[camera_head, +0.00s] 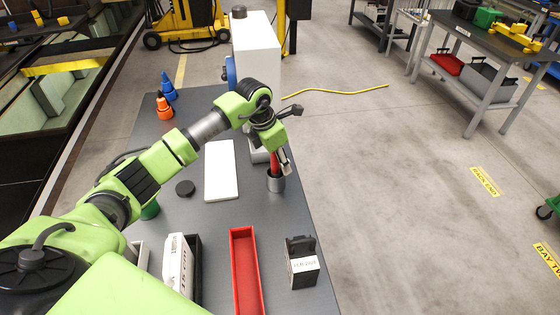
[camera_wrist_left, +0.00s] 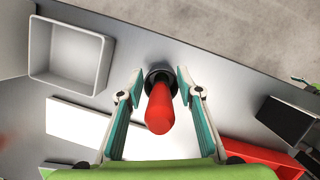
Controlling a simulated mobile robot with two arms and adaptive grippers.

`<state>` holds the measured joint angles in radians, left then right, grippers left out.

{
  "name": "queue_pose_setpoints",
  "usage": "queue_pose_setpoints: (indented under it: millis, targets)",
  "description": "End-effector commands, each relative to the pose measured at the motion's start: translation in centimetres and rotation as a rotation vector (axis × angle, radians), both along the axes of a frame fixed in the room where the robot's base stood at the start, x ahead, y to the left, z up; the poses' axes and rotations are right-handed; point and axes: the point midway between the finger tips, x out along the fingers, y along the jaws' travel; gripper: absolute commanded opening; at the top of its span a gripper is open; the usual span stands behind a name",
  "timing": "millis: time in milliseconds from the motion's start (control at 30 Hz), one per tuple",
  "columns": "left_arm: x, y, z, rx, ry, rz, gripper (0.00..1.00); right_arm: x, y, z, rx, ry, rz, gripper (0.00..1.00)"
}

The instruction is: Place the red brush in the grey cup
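The red brush (camera_head: 274,161) stands in the grey cup (camera_head: 275,184) near the right edge of the grey table, with its red handle pointing up. In the left wrist view the handle of the brush (camera_wrist_left: 160,110) points toward the camera, and the round dark rim of the cup (camera_wrist_left: 151,77) shows behind it. My left gripper (camera_wrist_left: 160,75) is open, with one finger on each side of the handle and visible gaps between. In the head view the left gripper (camera_head: 281,158) is just above the cup, partly hiding the brush. My right gripper is not in view.
A white board (camera_head: 221,175) and a black disc (camera_head: 184,188) lie left of the cup. A red tray (camera_head: 236,255) and a black-and-white box (camera_head: 303,268) are nearer. A light square bin (camera_wrist_left: 98,60) stands beyond the cup. Orange (camera_head: 164,108) and blue bottles (camera_head: 168,88) stand far left.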

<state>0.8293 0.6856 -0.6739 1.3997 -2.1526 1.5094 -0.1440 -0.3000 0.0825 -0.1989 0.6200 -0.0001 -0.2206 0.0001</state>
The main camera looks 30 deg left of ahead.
Motion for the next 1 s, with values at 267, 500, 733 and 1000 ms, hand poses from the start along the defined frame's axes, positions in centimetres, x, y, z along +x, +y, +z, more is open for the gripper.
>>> queue_pose_setpoints:
  millis: [267,500,733,1000]
  targets:
    - [-0.9,0.7,4.5,0.001,-0.007,-0.001,0.33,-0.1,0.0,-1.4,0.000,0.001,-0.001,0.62]
    - [-2.2,1.4,9.2,0.002,-0.005,0.000,0.33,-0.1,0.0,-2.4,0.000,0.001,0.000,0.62]
    - [-2.8,1.6,11.4,0.000,0.000,-0.001,0.33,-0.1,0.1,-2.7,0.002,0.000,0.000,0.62]
    - [-2.9,1.7,11.6,0.000,0.001,-0.001,0.33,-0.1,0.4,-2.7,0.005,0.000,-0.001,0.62]
